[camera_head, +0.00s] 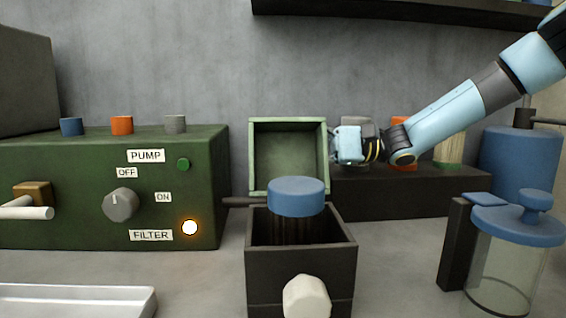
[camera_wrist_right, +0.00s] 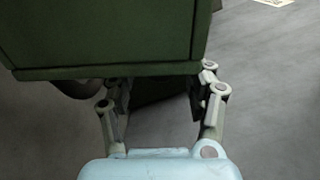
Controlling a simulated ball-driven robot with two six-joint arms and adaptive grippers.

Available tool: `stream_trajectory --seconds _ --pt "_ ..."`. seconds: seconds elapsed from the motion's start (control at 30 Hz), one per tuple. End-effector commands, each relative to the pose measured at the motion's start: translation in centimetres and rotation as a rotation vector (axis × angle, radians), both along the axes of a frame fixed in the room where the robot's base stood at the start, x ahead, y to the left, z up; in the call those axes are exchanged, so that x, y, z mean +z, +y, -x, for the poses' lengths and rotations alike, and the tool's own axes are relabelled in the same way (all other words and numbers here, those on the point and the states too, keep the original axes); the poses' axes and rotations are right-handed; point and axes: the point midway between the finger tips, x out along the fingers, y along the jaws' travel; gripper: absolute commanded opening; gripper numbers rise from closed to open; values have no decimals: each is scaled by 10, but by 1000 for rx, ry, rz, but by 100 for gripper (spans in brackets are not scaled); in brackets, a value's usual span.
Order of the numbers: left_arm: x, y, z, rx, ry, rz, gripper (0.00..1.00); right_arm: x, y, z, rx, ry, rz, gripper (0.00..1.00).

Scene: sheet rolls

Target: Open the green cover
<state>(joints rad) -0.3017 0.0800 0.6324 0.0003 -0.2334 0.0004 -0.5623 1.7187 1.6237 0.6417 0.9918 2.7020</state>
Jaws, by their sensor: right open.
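The green cover (camera_head: 257,155) stands raised and upright at the back of a dark open box (camera_head: 262,264), its hollow inner side facing me. My right gripper (camera_head: 348,146) is at the cover's right edge in the head view, its fingertips not clear there. In the right wrist view the green cover (camera_wrist_right: 105,35) fills the top, and the right gripper (camera_wrist_right: 163,90) has its fingers spread apart. The fingertips lie close to or partly under the cover's edge; I cannot tell whether they touch it. Nothing shows held between them. My left gripper is not in view.
A blue round cap (camera_head: 296,196) on a dark bristly part stands in the box opening. A pale knob (camera_head: 306,297) sticks out in front. A green pump panel (camera_head: 80,180) is left; a glass jar with blue lid (camera_head: 505,270) is right. A dark shelf (camera_head: 400,12) hangs above.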

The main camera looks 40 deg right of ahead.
Motion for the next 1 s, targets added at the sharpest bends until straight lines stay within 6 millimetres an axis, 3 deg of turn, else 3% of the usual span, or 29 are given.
stream_trajectory --seconds 0.1,0.47,0.9,1.0 --pt "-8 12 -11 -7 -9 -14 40 -3 11 -9 2 1 1 55" --pt "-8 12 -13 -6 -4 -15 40 1 16 -14 0 -1 0 55" --pt "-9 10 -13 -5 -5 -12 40 1 16 -14 0 0 0 0" --pt "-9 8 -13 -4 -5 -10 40 1 16 -14 0 0 0 0"
